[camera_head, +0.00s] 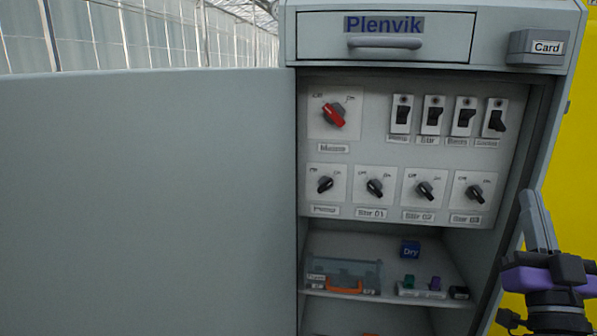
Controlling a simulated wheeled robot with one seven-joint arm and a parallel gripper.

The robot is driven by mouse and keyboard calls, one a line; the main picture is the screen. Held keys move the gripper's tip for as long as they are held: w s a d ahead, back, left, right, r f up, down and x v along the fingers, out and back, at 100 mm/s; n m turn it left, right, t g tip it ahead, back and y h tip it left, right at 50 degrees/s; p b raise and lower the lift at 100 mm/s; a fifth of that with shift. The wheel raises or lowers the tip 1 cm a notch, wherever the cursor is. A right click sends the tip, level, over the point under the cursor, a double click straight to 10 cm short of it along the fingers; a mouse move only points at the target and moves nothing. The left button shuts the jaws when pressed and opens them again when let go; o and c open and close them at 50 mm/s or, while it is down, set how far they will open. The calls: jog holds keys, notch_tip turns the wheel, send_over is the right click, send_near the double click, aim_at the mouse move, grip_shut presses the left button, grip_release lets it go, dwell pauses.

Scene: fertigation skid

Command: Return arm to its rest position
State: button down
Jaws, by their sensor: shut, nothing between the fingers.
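My gripper (530,196) is at the right edge of the camera_head view, with grey fingers pointing up and a black and purple body below. The fingers are together and hold nothing. It is to the right of the open cabinet (290,170), in front of its right side as seen here, apart from the switches. The rest of my arm is cut off by the lower right of the picture.
The cabinet door (145,205) stands open at left. Inside are a red rotary switch (334,115), several black knobs and rocker switches. A shelf (385,297) holds a clear bin (343,272). A drawer (385,38) above is closed. A yellow surface (577,150) is at right.

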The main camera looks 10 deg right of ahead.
jog(key=s+a+f+g+y, duration=0.1)
jog(key=s+a+f, duration=0.2)
jog(key=f, duration=0.3)
jog(key=s+a+f+g, duration=0.1)
jog(key=s+a+f, duration=0.25)
jog(key=f, duration=0.25)
jog(key=s+a+f+n+g+y, duration=0.25)
jog(key=s+a+f, duration=0.3)
jog(key=s, duration=0.45)
jog(key=s+a+f+n+g+y, duration=0.1)
jog(key=s+a+f+g+y, duration=0.2)
jog(key=s+f, duration=0.5)
jog(key=s+a+f+n+g+y, duration=0.2)
jog(key=s+a+f, duration=0.35)
jog(key=s, duration=0.55)
notch_tip(320, 180, up, 36)
jog(key=p, duration=3.6)
jog(key=shift+w+f, duration=0.15)
jog(key=shift+w, duration=0.1)
jog(key=shift+a, duration=0.1)
